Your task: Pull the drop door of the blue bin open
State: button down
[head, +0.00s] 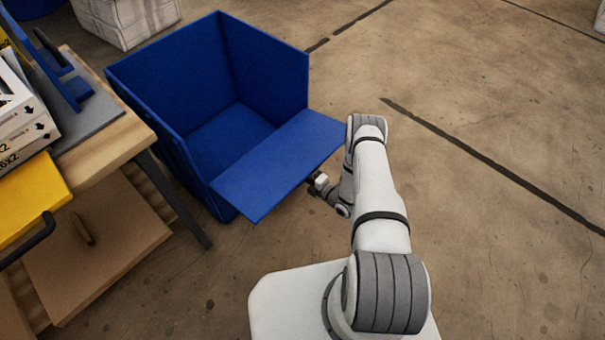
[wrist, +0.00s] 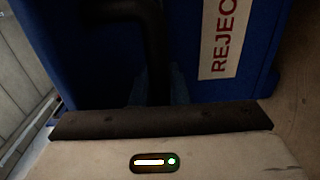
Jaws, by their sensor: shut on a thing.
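The blue bin (head: 190,75) stands on the floor left of centre in the head view, its top open and its inside empty. Its drop door (head: 275,165) is swung down from the front and sticks out towards me, roughly flat. My gripper (head: 318,182) is at the door's outer edge, low and partly hidden by the door and my arm. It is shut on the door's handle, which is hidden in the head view. In the wrist view a dark bent bar (wrist: 154,55), which looks like the handle, crosses blue panel close up. A white REJECT label (wrist: 224,40) is beside it.
A wooden table (head: 105,140) with white boxes (head: 22,120) and a yellow drawer (head: 35,200) with a black handle stands left of the bin. A pale crate (head: 125,18) is behind. The concrete floor to the right is clear.

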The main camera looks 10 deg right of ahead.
jog(key=c, duration=1.4)
grip_release()
jog(key=shift+d, duration=0.1)
jog(key=v, duration=0.7)
jog(key=shift+s+d, duration=0.2)
jog(key=shift+s, duration=0.1)
jog(key=v, duration=0.9)
jog(key=shift+f+p, duration=0.4)
